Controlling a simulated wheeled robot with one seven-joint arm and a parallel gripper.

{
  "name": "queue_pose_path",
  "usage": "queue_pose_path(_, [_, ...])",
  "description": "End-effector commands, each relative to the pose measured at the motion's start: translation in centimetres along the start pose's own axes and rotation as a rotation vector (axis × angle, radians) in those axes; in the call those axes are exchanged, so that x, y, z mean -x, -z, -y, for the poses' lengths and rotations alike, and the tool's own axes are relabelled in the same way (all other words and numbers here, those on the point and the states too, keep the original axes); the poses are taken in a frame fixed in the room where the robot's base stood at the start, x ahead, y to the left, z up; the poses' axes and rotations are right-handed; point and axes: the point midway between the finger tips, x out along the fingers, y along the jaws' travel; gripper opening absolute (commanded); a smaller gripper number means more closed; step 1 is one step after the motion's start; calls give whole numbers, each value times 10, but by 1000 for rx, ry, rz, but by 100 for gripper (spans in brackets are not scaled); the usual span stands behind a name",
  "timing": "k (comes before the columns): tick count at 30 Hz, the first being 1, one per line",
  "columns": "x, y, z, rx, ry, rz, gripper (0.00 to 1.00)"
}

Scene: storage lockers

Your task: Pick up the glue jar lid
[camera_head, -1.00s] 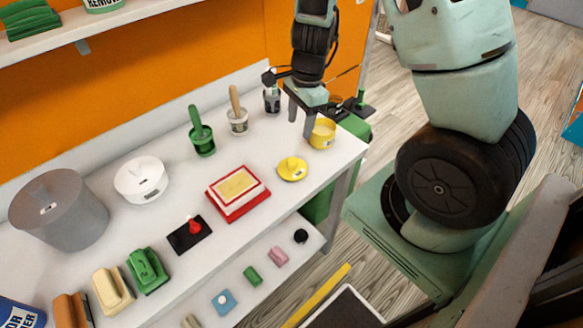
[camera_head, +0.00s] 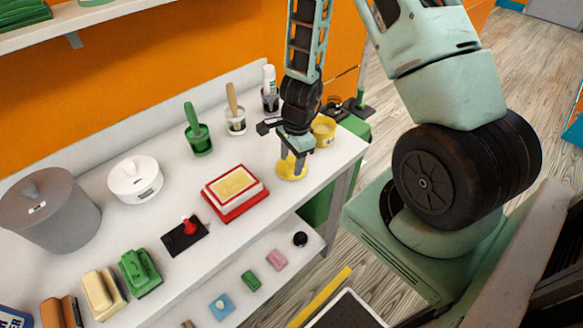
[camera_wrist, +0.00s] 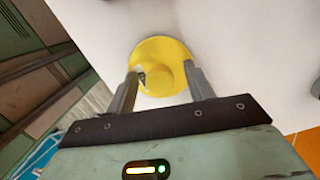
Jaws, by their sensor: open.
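The yellow glue jar lid (camera_head: 291,171) lies flat on the white table near its front right edge. In the wrist view the round lid (camera_wrist: 159,52) has a raised knob (camera_wrist: 160,77) in its middle. My gripper (camera_head: 292,163) is right over the lid, pointing down. In the wrist view my open gripper (camera_wrist: 162,84) has one finger on each side of the knob, apart from it. I cannot tell the fingertips' exact height above the lid. The yellow jar (camera_head: 323,130) stands just behind and right of my gripper, partly hidden by it.
A red and white box with a yellow top (camera_head: 234,190) lies left of the lid. A green-handled cup (camera_head: 197,135), a wooden-handled cup (camera_head: 235,118) and a dark cup (camera_head: 269,97) stand behind. The table's front edge is close by; a lower shelf (camera_head: 263,285) holds small items.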

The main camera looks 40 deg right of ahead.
Motion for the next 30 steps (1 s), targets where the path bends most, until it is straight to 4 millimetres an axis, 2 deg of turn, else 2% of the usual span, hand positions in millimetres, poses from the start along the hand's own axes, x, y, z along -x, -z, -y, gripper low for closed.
queue_pose_path(7, [-2,0,0,0,1,-1,53])
queue_pose_path(12, [-2,0,0,0,1,-1,6])
queue_pose_path(23, [0,0,0,1,1,-1,5])
queue_pose_path(26, [9,-2,1,2,2,-1,5])
queue_pose_path(30, [34,-5,1,5,4,-2,5])
